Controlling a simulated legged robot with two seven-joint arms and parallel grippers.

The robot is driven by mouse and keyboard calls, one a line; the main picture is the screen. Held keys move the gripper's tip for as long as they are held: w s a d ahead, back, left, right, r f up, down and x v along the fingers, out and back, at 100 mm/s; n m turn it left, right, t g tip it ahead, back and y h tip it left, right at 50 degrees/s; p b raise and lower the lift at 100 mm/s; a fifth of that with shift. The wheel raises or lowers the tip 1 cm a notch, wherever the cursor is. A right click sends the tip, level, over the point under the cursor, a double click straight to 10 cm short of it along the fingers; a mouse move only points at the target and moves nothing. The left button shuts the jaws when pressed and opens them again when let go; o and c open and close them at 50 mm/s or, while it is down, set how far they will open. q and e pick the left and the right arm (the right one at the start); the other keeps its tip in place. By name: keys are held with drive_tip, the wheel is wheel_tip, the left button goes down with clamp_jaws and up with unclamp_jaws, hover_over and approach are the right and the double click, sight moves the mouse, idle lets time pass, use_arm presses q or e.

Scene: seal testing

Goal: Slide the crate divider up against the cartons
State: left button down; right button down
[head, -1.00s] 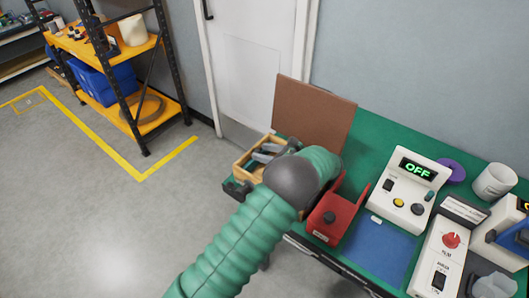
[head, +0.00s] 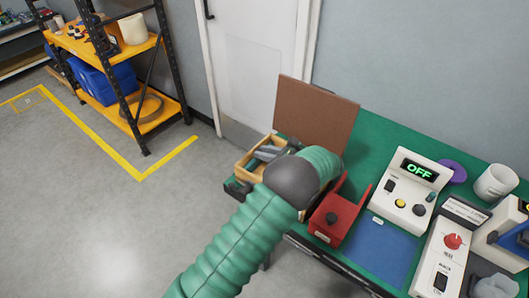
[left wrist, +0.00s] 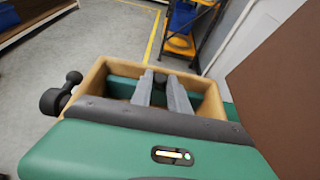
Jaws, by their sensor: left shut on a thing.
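The wooden crate (head: 243,165) stands at the left end of the green bench, partly behind my left arm. Its light wooden rim (left wrist: 92,75) shows in the left wrist view. My left gripper (head: 266,152) reaches down into the crate. In the left wrist view its two grey fingers (left wrist: 161,88) are close together around a small dark piece (left wrist: 160,77), which looks like part of the crate divider. Most of the divider is hidden by the fingers and wrist. A green surface (left wrist: 125,86) shows inside the crate. I cannot make out the cartons. My right gripper is not in view.
A brown upright board (head: 315,112) stands right behind the crate. A red holder (head: 335,217) is close on the right of my wrist. The OFF tester (head: 408,190) and a blue mat (head: 378,248) lie further right. Open floor lies left of the bench.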

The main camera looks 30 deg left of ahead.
use_arm(q)
drive_tip(key=shift+w+r, duration=0.1)
idle(0.6)
drive_tip(key=shift+d+p, duration=0.55)
drive_tip(key=shift+d, duration=1.45)
drive_tip(key=c, duration=1.3)
unclamp_jaws()
